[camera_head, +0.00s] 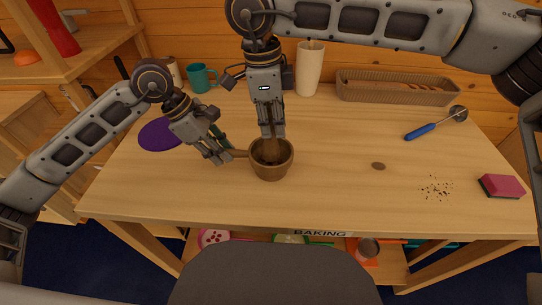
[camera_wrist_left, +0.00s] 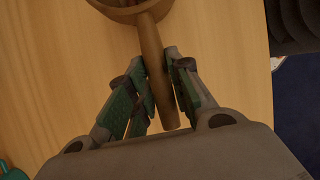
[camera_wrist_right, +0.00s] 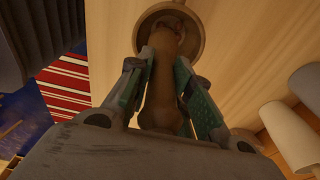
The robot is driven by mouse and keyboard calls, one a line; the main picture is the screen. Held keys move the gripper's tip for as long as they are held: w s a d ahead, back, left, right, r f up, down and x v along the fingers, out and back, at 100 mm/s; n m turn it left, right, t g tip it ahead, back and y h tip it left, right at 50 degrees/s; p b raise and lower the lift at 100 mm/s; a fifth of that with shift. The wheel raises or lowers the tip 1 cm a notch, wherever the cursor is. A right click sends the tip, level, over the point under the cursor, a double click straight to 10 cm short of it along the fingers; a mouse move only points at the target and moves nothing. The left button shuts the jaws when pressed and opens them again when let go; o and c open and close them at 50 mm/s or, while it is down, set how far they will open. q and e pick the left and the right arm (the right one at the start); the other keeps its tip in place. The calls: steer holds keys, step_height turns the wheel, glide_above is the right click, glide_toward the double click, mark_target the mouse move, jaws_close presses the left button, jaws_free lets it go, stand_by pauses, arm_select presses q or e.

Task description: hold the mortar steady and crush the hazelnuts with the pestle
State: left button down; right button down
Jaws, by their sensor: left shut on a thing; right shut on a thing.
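The brown wooden mortar (camera_head: 271,172) stands upright on the table, with its handle pointing left. My left gripper (camera_head: 226,157) is shut on that handle; the handle (camera_wrist_left: 153,55) runs between the fingers in the left wrist view. My right gripper (camera_head: 272,134) is above the mortar, shut on the wooden pestle (camera_wrist_right: 160,95). The pestle's lower end is inside the mortar bowl (camera_wrist_right: 198,38). Some reddish-brown bits show around the pestle's end in the right wrist view; I cannot tell how crushed the hazelnuts are.
The front middle is clear.

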mark_target(275, 144)
steer(key=shift+f, duration=0.15)
steer(key=shift+f, duration=1.55)
steer(key=shift+r, duration=0.1)
steer(key=shift+w+d+r, duration=0.15)
steer(key=shift+w+r, duration=0.1)
steer(key=shift+r, duration=0.3)
steer(key=shift+w+d+r, duration=0.1)
steer(key=shift+w+r, duration=0.1)
steer(key=shift+r, duration=0.35)
steer(key=shift+w+d+r, duration=0.15)
steer(key=shift+w+r, duration=0.1)
steer(key=shift+r, duration=0.3)
steer(key=shift+f, duration=0.15)
steer(key=shift+f, duration=1.6)
